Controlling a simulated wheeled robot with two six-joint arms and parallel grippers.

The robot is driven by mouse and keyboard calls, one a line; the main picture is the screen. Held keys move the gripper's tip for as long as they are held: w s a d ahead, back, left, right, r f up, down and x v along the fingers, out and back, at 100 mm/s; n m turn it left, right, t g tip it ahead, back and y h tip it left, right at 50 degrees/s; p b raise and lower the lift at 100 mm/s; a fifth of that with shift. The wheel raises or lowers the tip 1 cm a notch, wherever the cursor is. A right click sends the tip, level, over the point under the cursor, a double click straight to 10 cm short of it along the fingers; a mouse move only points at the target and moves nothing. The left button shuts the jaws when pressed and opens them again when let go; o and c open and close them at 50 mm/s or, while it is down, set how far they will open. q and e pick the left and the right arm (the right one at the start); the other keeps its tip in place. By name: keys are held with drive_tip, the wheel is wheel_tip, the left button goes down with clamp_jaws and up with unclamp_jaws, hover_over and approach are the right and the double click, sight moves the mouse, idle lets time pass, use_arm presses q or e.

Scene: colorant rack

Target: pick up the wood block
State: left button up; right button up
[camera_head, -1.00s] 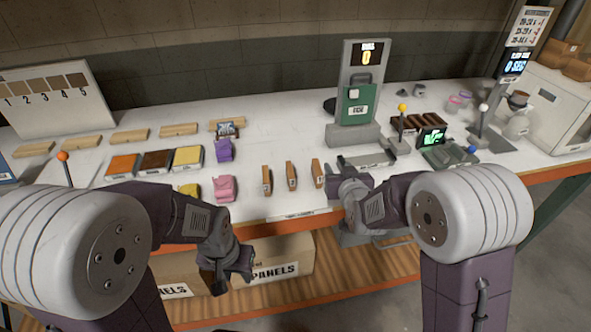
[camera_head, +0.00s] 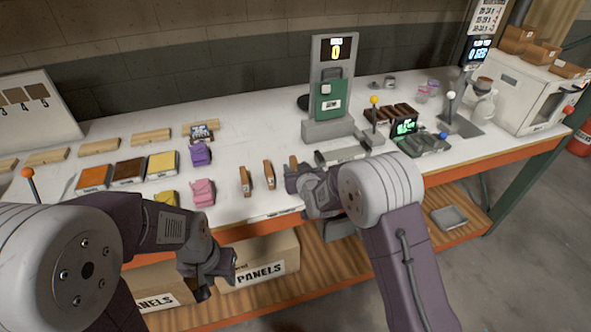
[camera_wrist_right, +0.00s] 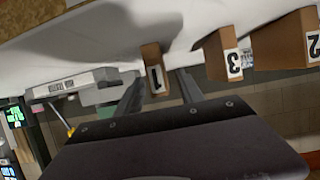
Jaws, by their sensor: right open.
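Three small upright wood blocks stand near the front edge of the white table: a left one (camera_head: 244,181), a middle one (camera_head: 269,174) and a right one (camera_head: 293,162). In the right wrist view they carry the numbers 1 (camera_wrist_right: 154,68), 3 (camera_wrist_right: 222,55) and 2 (camera_wrist_right: 287,42). My right gripper (camera_head: 292,180) is at the right block and partly hides it. In the right wrist view my open right gripper (camera_wrist_right: 160,92) has block 1 between its finger lines. My left gripper (camera_head: 229,270) hangs low in front of the table edge; its jaws are unclear.
A pink item (camera_head: 202,193) and a purple item (camera_head: 201,153) lie left of the blocks. A grey station with a green panel (camera_head: 329,102) stands behind. A low grey tray (camera_head: 342,155) is right of the blocks. Boxes (camera_head: 262,262) sit on the lower shelf.

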drive_tip(key=shift+x, duration=0.85)
drive_tip(key=shift+s, duration=0.1)
drive_tip(key=shift+c, duration=0.7)
clamp_jaws()
drive_tip(key=shift+r, duration=0.15)
drive_tip(key=shift+r, duration=0.3)
drive_tip(key=r, duration=0.2)
drive_tip(key=d+r, duration=0.1)
drive_tip(key=r, duration=0.1)
drive_tip(key=shift+d, duration=0.1)
drive_tip(key=w+d+r+p, duration=0.1)
drive_tip(key=d+r+p, duration=0.1)
drive_tip(key=d+r, duration=0.6)
drive_tip(key=shift+w+d, duration=0.2)
drive_tip(key=shift+d, duration=0.95)
